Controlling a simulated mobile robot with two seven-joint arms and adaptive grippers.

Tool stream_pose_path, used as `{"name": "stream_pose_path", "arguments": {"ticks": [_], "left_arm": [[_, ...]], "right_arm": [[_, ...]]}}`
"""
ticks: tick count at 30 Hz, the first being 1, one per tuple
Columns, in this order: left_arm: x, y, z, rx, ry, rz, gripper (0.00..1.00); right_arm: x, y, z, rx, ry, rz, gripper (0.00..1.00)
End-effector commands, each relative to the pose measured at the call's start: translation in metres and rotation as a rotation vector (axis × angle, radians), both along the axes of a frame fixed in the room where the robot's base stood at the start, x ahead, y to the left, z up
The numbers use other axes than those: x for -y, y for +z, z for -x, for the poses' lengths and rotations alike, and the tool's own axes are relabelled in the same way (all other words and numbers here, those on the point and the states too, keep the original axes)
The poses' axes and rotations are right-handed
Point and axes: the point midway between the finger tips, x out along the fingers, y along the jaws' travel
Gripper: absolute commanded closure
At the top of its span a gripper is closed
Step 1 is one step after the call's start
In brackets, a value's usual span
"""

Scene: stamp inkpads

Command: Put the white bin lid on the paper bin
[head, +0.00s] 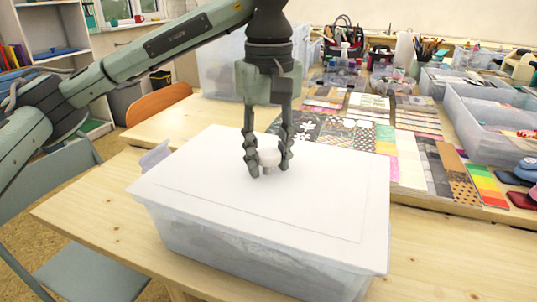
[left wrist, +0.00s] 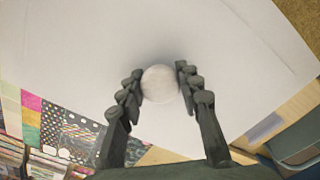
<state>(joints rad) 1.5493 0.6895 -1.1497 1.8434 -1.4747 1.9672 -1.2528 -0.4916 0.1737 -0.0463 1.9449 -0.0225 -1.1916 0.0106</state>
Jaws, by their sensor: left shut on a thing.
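The white bin lid (head: 215,205) lies over the top of the paper bin (head: 250,255), a translucent tub on the wooden table. The lid looks roughly level and covers the tub's opening; I cannot tell if it is fully seated. My left gripper (head: 268,168) points down at the lid's middle and is shut on its round white knob (head: 270,153). In the left wrist view, the knob (left wrist: 160,84) sits between the two fingers of the left gripper (left wrist: 163,85), with the white lid (left wrist: 90,40) behind it. My right gripper is not in view.
Patterned paper sheets (head: 345,135) lie behind the bin. A clear tray (head: 490,125) stands at the right and a large clear tub (head: 225,70) at the back. A grey chair (head: 85,265) is at the left. Bare table (head: 430,260) shows at the front right.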

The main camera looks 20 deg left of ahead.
Motion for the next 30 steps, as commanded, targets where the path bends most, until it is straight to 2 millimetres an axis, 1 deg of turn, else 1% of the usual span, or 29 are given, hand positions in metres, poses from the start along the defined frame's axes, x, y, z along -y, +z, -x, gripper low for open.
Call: {"name": "stream_pose_path", "arguments": {"ticks": [4, 5, 10, 20, 30], "left_arm": [[0.0, 0.0, 0.0, 0.001, 0.0, 0.001, 1.0], [0.0, 0.0, 0.0, 0.001, 0.0, 0.001, 0.62], [0.0, 0.0, 0.0, 0.001, 0.0, 0.001, 0.42], [0.0, 0.001, 0.0, 0.0, 0.0, 0.0, 0.42], [0.0, 0.023, 0.0, 0.0, 0.0, 0.001, 0.42]], "right_arm": [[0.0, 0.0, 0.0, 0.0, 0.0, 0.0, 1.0], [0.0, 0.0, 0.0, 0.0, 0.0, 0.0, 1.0], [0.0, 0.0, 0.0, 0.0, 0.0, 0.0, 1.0], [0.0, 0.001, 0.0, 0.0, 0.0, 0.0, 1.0], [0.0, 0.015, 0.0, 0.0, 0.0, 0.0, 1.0]]}}
